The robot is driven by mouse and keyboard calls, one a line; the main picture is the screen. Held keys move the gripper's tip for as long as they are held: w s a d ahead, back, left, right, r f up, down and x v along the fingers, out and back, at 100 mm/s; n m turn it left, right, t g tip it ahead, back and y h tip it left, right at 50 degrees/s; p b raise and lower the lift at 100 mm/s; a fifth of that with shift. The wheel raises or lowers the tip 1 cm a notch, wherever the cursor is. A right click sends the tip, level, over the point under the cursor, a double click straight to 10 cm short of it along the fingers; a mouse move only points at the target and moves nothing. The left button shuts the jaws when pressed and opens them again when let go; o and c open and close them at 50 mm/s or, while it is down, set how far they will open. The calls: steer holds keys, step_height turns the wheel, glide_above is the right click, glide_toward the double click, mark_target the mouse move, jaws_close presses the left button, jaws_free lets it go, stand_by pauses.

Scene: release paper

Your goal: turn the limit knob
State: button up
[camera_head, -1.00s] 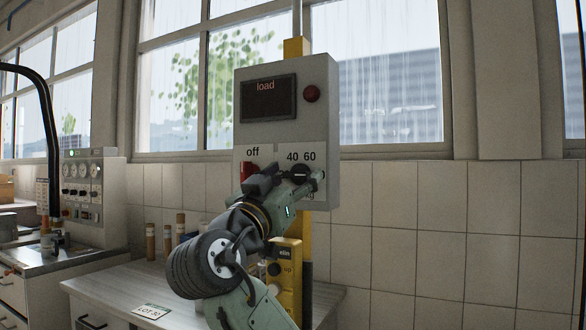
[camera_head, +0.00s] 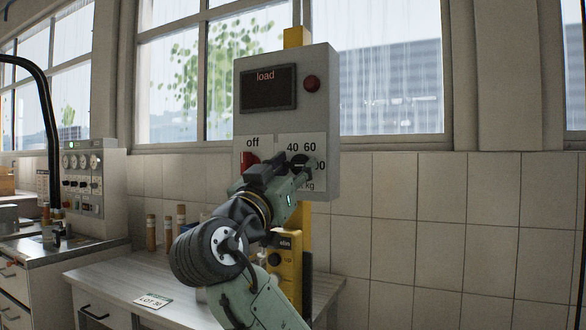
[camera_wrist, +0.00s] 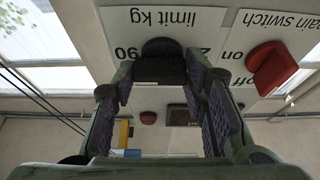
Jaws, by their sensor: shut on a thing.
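The limit knob (camera_wrist: 160,64) is a black round knob on the white "limit kg" plate (camera_wrist: 166,24), which appears upside down in the wrist view. My gripper (camera_wrist: 160,82) has a finger on each side of the knob and is shut on it. In the head view my gripper (camera_head: 292,174) is at the lower right of the grey load box (camera_head: 318,115) and covers much of the knob. "40", "60" and part of a number ending in "00" show around it. The pointer's exact setting is hidden.
The red main switch (camera_head: 249,160) sits close to the left of my gripper, by "off"; it also shows in the wrist view (camera_wrist: 270,66). A red lamp (camera_head: 312,83) and dark display (camera_head: 268,95) are above. A yellow unit (camera_head: 285,262) stands below, behind my arm.

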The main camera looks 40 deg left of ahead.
steer(key=shift+n+y, duration=0.4)
steer(key=shift+n, duration=0.1)
steer(key=shift+c, duration=0.4)
steer(key=n+y, duration=0.1)
steer(key=n, duration=0.2)
steer(key=shift+d+g+b, duration=0.1)
steer(key=shift+g+b, duration=0.2)
steer(key=shift+g, duration=0.1)
steer(key=n+y, duration=0.1)
steer(key=n, duration=0.1)
steer(key=n+g+y, duration=0.1)
steer(key=n, duration=0.2)
steer(key=shift+r+g+y, duration=0.15)
steer(key=shift+g+y, duration=0.15)
steer(key=shift+y, duration=0.1)
steer(key=n+g+p, duration=0.1)
steer(key=n, duration=0.2)
steer(key=shift+d+r+n+y, duration=0.1)
steer(key=shift+n+y, duration=0.2)
steer(key=shift+n+g+y+p, duration=0.5)
steer(key=shift+n+g+p, duration=0.2)
steer(key=shift+n, duration=1)
steer(key=o, duration=1.2)
steer(key=shift+c, duration=0.2)
